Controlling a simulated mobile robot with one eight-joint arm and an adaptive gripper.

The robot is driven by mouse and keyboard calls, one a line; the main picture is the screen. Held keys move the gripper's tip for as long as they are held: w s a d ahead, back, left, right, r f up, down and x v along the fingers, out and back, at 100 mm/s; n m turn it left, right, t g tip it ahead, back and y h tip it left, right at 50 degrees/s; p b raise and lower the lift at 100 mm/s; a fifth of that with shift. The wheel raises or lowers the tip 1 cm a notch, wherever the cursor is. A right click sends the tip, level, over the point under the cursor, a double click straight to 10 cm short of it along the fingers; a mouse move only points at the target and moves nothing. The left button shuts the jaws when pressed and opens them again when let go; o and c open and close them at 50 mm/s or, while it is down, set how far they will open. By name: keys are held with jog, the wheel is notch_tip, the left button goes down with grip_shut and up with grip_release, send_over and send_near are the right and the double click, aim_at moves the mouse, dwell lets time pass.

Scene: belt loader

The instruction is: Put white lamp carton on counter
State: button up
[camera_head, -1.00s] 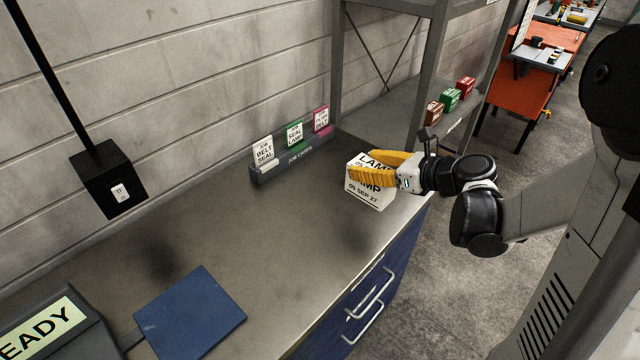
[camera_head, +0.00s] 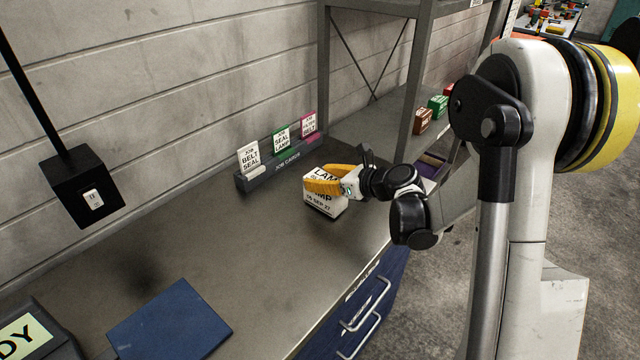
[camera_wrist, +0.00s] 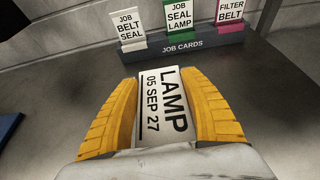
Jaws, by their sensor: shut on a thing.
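The white lamp carton (camera_head: 322,204), printed "LAMP" and "05 SEP 27", is held between the yellow fingers of my gripper (camera_head: 325,182). In the wrist view the carton (camera_wrist: 163,112) sits between both fingers of the gripper (camera_wrist: 165,105), its lettering turned sideways. The carton is over the grey counter (camera_head: 235,250), near the front edge at the right part. I cannot tell for sure whether its bottom touches the counter top.
A job card holder (camera_head: 285,168) with three cards stands behind the carton by the wall. A blue pad (camera_head: 170,322) lies at front left, beside a display (camera_head: 32,335). A shelf rack (camera_head: 412,95) with small boxes stands right. The counter's middle is clear.

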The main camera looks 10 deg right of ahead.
jog(key=shift+f, duration=0.15)
jog(key=o, duration=1.2)
jog(key=shift+f, duration=0.1)
